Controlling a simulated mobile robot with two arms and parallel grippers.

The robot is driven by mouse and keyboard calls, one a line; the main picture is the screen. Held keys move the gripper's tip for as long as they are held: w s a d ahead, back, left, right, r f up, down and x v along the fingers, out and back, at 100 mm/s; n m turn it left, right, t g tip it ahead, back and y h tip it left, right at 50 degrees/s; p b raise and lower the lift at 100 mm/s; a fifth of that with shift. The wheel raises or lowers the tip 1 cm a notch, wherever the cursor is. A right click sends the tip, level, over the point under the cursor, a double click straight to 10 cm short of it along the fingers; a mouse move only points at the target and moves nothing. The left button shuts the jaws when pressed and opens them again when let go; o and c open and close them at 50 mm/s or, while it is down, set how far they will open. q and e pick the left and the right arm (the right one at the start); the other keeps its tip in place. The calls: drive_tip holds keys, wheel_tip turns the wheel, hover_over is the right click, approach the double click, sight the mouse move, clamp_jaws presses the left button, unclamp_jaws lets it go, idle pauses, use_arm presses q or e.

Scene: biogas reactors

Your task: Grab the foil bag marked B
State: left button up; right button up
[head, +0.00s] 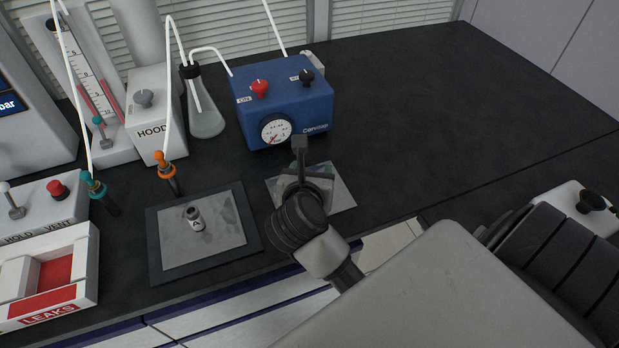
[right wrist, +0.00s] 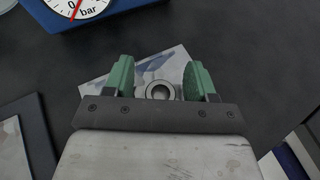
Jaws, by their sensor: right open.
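A silver foil bag (head: 337,189) lies flat on the dark bench in front of the blue pump box, partly hidden by my right gripper (head: 300,180). No letter can be read on it. In the right wrist view the bag (right wrist: 170,60) lies beneath my right gripper (right wrist: 160,82). Its round fitting (right wrist: 160,90) shows between the two green fingers, which are open and apart on either side of it. I cannot tell how far above it they are. Another foil bag (head: 225,235) with a fitting marked A (head: 195,219) lies on a dark framed plate. My left gripper is out of view.
The blue pump box (head: 285,103) with a gauge stands just behind the bag. A flask (head: 204,110), a HOOD box (head: 148,112) and an orange-topped valve (head: 165,171) stand to the left. The bench (head: 430,110) is clear at the right.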

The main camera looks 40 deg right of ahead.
drive_tip(key=c, duration=1)
drive_tip(key=shift+c, duration=0.2)
